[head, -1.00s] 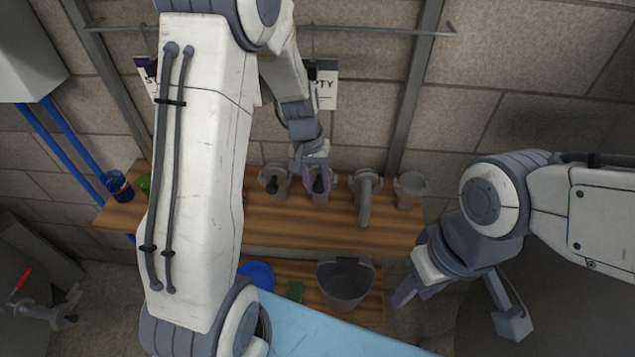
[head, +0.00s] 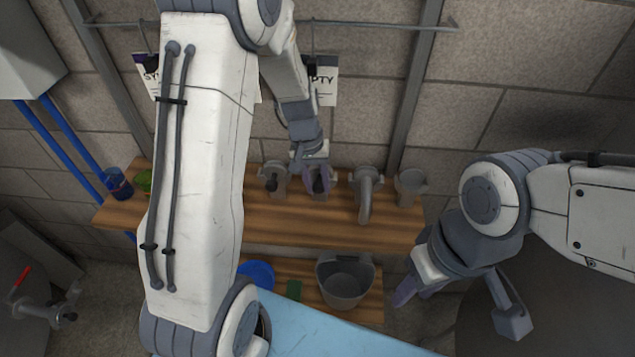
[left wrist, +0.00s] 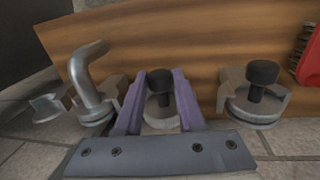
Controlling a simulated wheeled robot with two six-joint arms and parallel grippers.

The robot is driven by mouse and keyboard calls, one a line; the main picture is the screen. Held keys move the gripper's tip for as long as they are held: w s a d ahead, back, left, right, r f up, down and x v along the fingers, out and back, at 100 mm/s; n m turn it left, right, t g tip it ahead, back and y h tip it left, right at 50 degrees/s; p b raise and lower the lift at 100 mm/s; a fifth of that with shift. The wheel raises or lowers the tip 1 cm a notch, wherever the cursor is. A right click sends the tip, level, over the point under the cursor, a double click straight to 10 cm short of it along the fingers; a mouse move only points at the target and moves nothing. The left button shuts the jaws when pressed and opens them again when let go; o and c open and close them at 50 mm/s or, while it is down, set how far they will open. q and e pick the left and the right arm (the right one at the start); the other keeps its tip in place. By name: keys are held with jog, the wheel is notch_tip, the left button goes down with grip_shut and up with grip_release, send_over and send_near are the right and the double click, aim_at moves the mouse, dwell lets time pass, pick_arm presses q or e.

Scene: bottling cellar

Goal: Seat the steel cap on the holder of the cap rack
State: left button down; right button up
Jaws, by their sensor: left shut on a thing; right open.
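My left gripper (head: 318,182) is at the cap rack on the wooden shelf, in the second holder place from the left in the head view. Its purple fingers (left wrist: 157,100) are shut on the steel cap, gripping its black knob (left wrist: 160,82). The cap's grey disc (left wrist: 160,115) shows between the fingers, at the holder; whether it rests fully on the holder I cannot tell. The holder is mostly hidden by the fingers. My right gripper (head: 405,290) is open and empty, low at the right, away from the rack.
A similar black-knobbed cap (left wrist: 258,95) sits in the neighbouring holder. On the other side stand a bent pipe (head: 366,200) in its holder and an empty holder (head: 410,188). A grey bucket (head: 345,282) and blue bowl (head: 257,274) are on the lower shelf. A blue glass (head: 117,184) stands far left.

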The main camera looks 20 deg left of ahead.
pick_arm(q)
jog(key=shift+c, duration=2.2)
grip_release()
notch_tip(320, 180, up, 10)
jog(key=a+b, duration=0.1)
jog(key=shift+s+a+r, duration=0.15)
jog(key=shift+s+a, duration=0.05)
jog(key=shift+a, duration=0.1)
